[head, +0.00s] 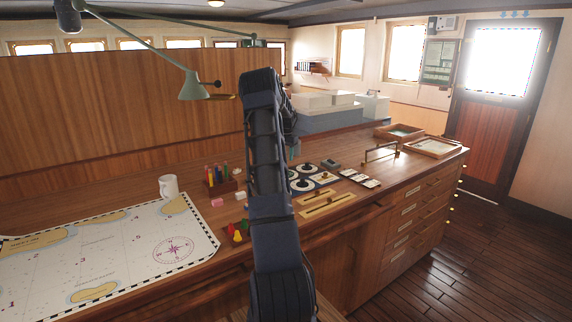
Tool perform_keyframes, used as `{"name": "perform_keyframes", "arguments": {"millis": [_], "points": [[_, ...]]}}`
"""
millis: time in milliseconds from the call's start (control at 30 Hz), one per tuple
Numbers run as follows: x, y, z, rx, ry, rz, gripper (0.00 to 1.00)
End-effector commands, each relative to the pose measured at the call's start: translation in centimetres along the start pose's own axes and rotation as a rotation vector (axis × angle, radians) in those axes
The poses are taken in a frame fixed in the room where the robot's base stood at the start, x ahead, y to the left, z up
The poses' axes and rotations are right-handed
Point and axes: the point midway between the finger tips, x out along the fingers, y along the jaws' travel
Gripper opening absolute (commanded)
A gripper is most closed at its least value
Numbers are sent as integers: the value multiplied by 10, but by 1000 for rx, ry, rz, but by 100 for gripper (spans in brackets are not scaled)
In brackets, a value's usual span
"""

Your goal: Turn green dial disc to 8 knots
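Two or more small dials with pale discs and dark knobs lie on the counter right of my arm; one dial (303,185) is nearer and another (307,168) is farther back. At this size I cannot tell which disc is green, nor read any knots marks. My arm stands upright in front of the counter and bends over at the top, its far end coming down behind the upper link near the dials. My gripper's fingers are hidden or too small to make out.
A chart (110,250), a white mug (169,187) and a pen block (219,180) lie left of my arm. Brass slide rails (327,203), white-topped keys (360,179) and trays (433,147) lie to the right. A green lamp (194,88) hangs at upper left. The floor at right is clear.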

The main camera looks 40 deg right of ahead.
Motion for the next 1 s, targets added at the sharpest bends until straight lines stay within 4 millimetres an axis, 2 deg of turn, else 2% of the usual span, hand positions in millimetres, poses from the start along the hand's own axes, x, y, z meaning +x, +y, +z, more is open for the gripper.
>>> {"name": "perform_keyframes", "arguments": {"millis": [100, 300, 1000], "points": [[-19, 0, 0, 0, 1, -1, 43], [-38, 0, 0, 0, 0, 0, 43], [-44, -1, 3, -4, 1, -3, 43]]}}
